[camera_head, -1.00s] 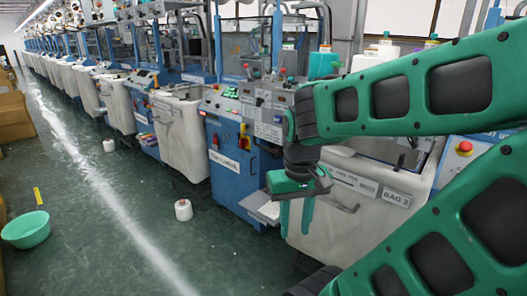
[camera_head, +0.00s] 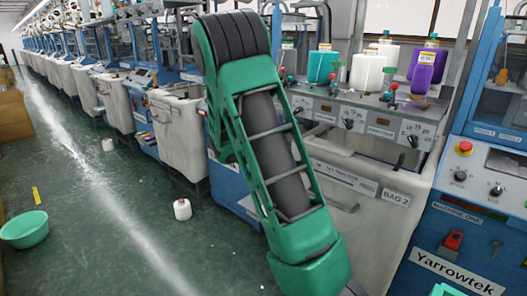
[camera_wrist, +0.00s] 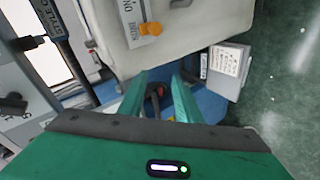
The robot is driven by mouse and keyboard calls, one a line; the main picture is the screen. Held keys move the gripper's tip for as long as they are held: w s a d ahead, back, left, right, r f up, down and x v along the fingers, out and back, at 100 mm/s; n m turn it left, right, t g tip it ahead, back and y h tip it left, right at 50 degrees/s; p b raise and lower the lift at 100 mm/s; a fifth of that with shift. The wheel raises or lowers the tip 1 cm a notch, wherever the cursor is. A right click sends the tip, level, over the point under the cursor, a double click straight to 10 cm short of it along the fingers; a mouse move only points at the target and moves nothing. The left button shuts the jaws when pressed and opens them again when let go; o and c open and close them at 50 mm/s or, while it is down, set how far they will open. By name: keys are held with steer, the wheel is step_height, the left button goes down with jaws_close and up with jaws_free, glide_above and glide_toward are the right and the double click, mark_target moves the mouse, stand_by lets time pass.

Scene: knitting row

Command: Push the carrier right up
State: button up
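I cannot tell which thing is the carrier; nothing in either view is clearly it. My gripper (camera_wrist: 160,75) shows in the wrist view with its two green fingers apart and nothing held between them. Beyond the fingers are a blue surface and a small dark and reddish part (camera_wrist: 155,92), too small to name. A pale bin (camera_wrist: 195,20) with an orange piece (camera_wrist: 150,28) on its label is above the fingers. In the head view my arm hangs down across the middle, and the gripper is out of sight.
The bin marked BAG 2 (camera_head: 350,222) stands right of my arm, below teal (camera_head: 320,67), white (camera_head: 367,73) and purple (camera_head: 422,74) yarn cones. The blue Yarrowtek machine (camera_head: 415,262) is at right. A white cone (camera_head: 182,210) and teal basin (camera_head: 25,230) lie on open floor at left.

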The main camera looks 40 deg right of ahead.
steer(key=w+f+n+t+h, duration=0.2)
steer(key=w+n+t+h, duration=0.3)
steer(key=w, duration=0.7)
steer(key=w+d, duration=0.1)
steer(key=d, duration=0.2)
steer(key=w+d+f+y, duration=0.1)
steer(key=w+d, duration=0.1)
steer(key=d, duration=0.1)
steer(key=w+d+n+y, duration=0.1)
steer(key=w+d, duration=0.1)
steer(key=d, duration=0.2)
steer(key=shift+f+g, duration=0.3)
steer(key=shift+f, duration=0.1)
jaws_close()
